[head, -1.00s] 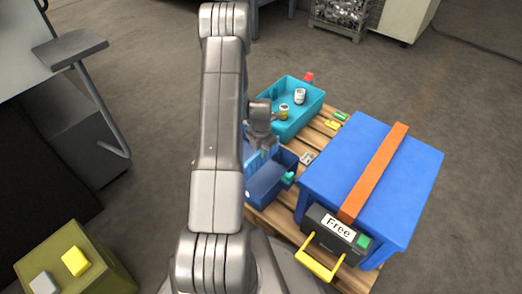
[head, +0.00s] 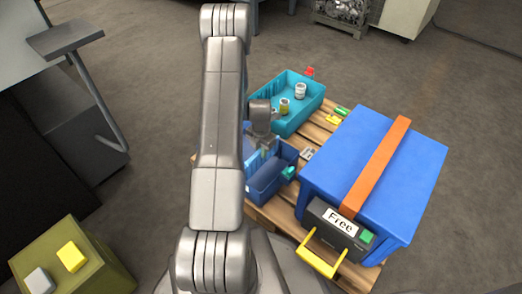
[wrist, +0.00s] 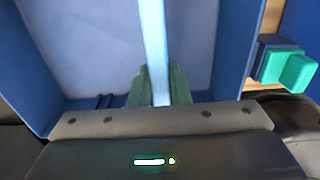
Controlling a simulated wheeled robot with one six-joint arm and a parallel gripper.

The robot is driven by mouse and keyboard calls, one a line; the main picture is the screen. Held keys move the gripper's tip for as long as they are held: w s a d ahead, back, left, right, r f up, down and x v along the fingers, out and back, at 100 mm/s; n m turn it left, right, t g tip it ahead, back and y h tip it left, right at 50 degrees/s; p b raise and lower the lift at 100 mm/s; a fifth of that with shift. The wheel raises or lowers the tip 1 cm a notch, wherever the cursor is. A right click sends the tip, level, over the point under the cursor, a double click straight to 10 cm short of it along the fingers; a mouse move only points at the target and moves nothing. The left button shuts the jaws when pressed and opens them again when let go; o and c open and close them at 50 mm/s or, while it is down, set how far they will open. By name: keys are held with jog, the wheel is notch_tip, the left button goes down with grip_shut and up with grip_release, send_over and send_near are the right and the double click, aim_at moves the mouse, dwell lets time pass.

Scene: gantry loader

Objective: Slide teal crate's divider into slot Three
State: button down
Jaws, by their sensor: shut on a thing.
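The teal crate (head: 306,111) stands on the far part of the pallet, with two small jars (head: 300,91) in it. A darker blue crate (head: 270,187) stands nearer, below my gripper (head: 266,146). In the wrist view my gripper (wrist: 156,85) has its green fingers closed on both faces of a thin pale-blue divider (wrist: 152,35), seen edge-on. The divider is over or inside the blue crate, whose walls (wrist: 235,55) show around it; I cannot tell how deep it sits. My arm hides part of both crates. No slot labels are readable.
A large blue box (head: 385,165) with an orange strap and a "Free" sign (head: 341,219) stands close on the right. Small green and yellow pieces (head: 333,119) lie on the pallet (head: 317,127). An olive block (head: 95,275) stands at lower left.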

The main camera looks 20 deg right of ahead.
jog(key=shift+f+b, duration=1.65)
jog(key=shift+f, duration=0.85)
grip_release()
jog(key=shift+r+p, duration=2.05)
jog(key=shift+r, duration=1.5)
jog(key=shift+f, duration=0.1)
